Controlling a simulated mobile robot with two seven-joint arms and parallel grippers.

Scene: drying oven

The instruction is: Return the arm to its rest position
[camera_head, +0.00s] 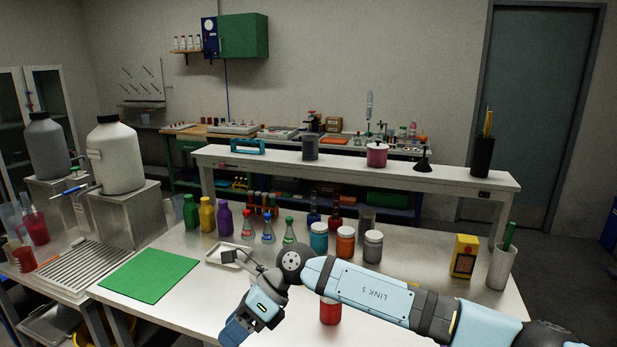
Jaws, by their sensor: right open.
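My right arm reaches in from the lower right over the front of the white table (190,315). Its forearm lies across the lower right part of the view and bends at the wrist. My right gripper (243,320) is open, low at the table's front, just right of the green mat (150,276). Its fingertips are hard to make out. I see nothing held in it. A red jar (330,312) stands partly hidden by the forearm. My left gripper is not in view.
A small tray (222,256) lies behind the wrist. Several bottles, flasks and jars (345,243) stand behind the arm. A yellow box (464,257) and a grey cup (500,267) stand at the right. A drying rack (85,268) is at the left. The mat is clear.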

